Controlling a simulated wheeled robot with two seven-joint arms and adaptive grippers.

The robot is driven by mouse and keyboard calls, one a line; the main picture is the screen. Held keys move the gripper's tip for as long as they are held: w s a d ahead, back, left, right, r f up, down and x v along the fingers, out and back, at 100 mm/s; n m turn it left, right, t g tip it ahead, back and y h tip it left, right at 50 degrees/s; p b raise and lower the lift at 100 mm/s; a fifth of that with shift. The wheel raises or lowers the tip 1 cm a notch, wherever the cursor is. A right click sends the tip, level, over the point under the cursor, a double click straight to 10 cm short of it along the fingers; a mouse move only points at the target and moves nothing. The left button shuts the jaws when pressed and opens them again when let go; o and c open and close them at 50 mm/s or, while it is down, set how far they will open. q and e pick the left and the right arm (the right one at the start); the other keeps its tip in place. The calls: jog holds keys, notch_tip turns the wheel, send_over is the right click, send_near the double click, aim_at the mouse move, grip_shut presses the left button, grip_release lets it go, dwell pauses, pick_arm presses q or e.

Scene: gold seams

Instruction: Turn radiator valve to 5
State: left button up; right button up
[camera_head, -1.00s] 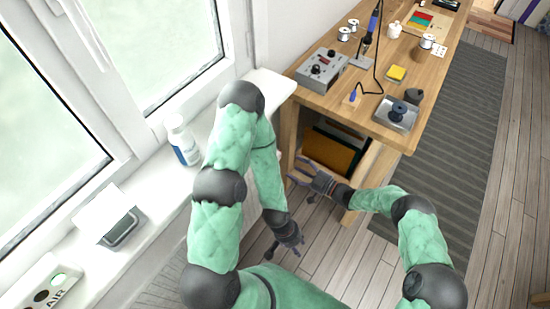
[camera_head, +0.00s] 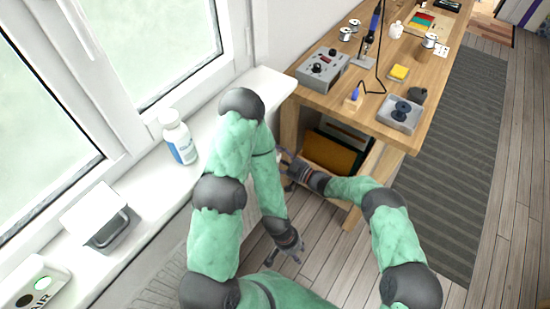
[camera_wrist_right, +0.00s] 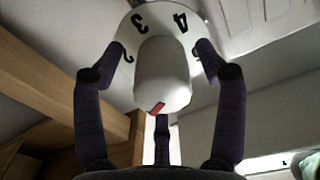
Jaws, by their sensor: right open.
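The white radiator valve (camera_wrist_right: 163,75) fills the upper middle of the right wrist view. Its collar bears black numerals 2, 3 and 4, and its rounded front has a red mark. My right gripper (camera_wrist_right: 162,70) is open, with its fingers around the valve on both sides. I cannot tell whether they touch it. In the head view my right gripper (camera_head: 287,165) reaches low between the window sill and the workbench, and the valve is hardly visible there. My left gripper (camera_head: 284,258) hangs empty over the floor with its fingers apart.
The workbench (camera_head: 345,108) with soldering gear stands close beside my right gripper. The radiator (camera_head: 160,288) is below the sill. Bare floor lies around my left gripper.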

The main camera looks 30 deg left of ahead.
jog(key=c, duration=1.1)
